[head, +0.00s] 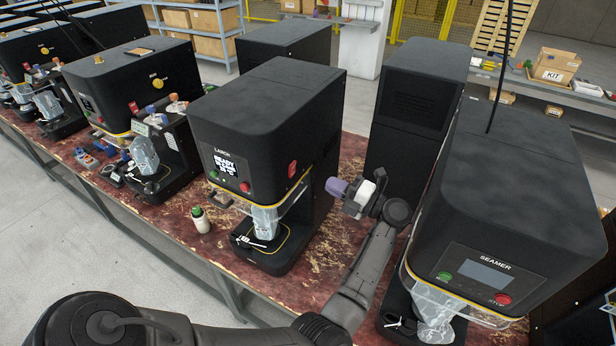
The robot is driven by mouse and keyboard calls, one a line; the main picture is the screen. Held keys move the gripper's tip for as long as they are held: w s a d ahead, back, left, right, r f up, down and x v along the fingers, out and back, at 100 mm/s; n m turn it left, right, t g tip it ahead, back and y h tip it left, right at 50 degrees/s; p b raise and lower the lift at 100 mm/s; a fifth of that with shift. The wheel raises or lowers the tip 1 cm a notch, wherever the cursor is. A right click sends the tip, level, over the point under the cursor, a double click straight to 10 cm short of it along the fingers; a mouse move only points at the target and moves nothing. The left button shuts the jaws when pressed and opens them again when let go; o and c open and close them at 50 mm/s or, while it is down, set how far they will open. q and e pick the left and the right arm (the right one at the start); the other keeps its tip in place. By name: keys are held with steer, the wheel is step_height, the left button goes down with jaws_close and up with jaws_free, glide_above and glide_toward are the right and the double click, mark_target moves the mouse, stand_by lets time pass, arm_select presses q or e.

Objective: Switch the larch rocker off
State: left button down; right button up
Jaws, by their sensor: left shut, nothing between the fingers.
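The larch machine (262,115) is a black boxy seamer with the label LARCH on its front, near the middle of the head view. My left gripper (336,187), with purple fingertips, is shut and empty. It is to the right of the rocker and slightly lower in the picture, pointing left towards that side face, with a visible gap between. My right gripper is not in view.
Another machine marked SEAMER (505,175) stands at the right, beside my left arm. A dark cabinet (412,105) stands behind the gripper. A small white bottle (200,220) stands on the worn red bench (185,240). More machines line the left.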

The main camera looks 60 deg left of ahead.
mark_target(293, 167)
arm_select(q)
steer(key=shift+d+f, duration=0.15)
stand_by(0.3)
steer(key=p+x, duration=0.2)
steer(key=x, duration=0.6)
steer(key=shift+p, duration=0.35)
steer(key=shift+x, duration=0.9)
steer(key=shift+s, duration=0.15)
steer(key=shift+s+a+h+p, duration=0.15)
steer(key=shift+a+h+p, duration=0.1)
steer(key=shift+h+p, duration=0.35)
steer(key=shift+a, duration=0.1)
